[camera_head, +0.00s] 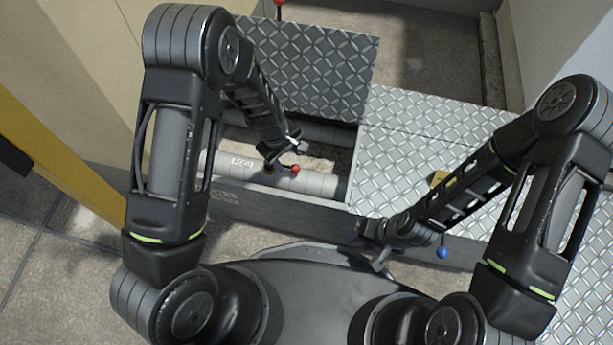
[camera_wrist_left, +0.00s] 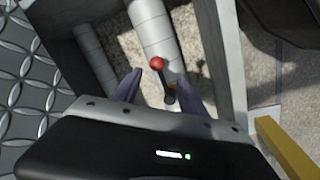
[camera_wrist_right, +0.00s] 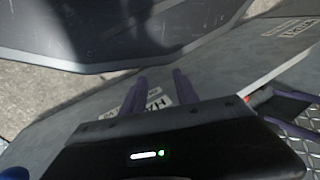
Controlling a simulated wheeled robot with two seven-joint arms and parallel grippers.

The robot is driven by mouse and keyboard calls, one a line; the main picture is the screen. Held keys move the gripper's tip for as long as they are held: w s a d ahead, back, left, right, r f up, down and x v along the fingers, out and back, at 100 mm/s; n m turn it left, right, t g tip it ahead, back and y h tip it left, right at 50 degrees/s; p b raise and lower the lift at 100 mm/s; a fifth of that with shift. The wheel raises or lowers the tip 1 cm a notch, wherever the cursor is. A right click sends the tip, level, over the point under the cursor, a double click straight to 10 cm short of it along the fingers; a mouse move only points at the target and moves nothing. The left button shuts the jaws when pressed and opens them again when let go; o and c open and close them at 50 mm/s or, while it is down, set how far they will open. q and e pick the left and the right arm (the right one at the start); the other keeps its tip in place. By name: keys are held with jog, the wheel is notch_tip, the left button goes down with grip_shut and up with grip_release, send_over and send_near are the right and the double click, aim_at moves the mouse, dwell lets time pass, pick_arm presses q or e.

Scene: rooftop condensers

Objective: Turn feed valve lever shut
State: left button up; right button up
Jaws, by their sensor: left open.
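The feed valve lever, a dark bar with a red ball knob (camera_head: 295,168), sits on a grey pipe (camera_head: 318,184) in the floor opening. A label (camera_head: 243,163) is on the same pipe. My left gripper (camera_head: 288,152) is open just above the lever. In the left wrist view the lever (camera_wrist_left: 163,80) lies between the spread fingertips (camera_wrist_left: 158,82), and its red knob (camera_wrist_left: 157,63) is nearer their tips; I cannot tell whether they touch it. My right gripper (camera_head: 372,250) is away from the valve, its fingers (camera_wrist_right: 160,82) apart and empty.
A tilted tread plate (camera_head: 310,65) stands behind the opening; flat tread plate (camera_head: 400,150) lies to the right. A second pipe (camera_head: 325,134) runs behind the labelled one. A blue knob (camera_head: 442,253) is below my right forearm. A yellow post (camera_head: 50,155) is left.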

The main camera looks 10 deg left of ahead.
aim_at(294, 166)
pick_arm(q)
jog(key=shift+w+d, duration=0.2)
jog(key=shift+w, duration=0.1)
jog(key=shift+f, duration=0.1)
jog(key=f+b, duration=0.1)
jog(key=f, duration=0.1)
jog(key=f+b, duration=0.1)
jog(key=f, duration=0.2)
jog(key=w+d+f+b, duration=0.1)
jog(key=f, duration=0.1)
jog(key=shift+f, duration=0.3)
jog(key=shift+w, duration=0.1)
jog(key=shift+c, duration=0.2)
grip_shut()
dwell(0.9)
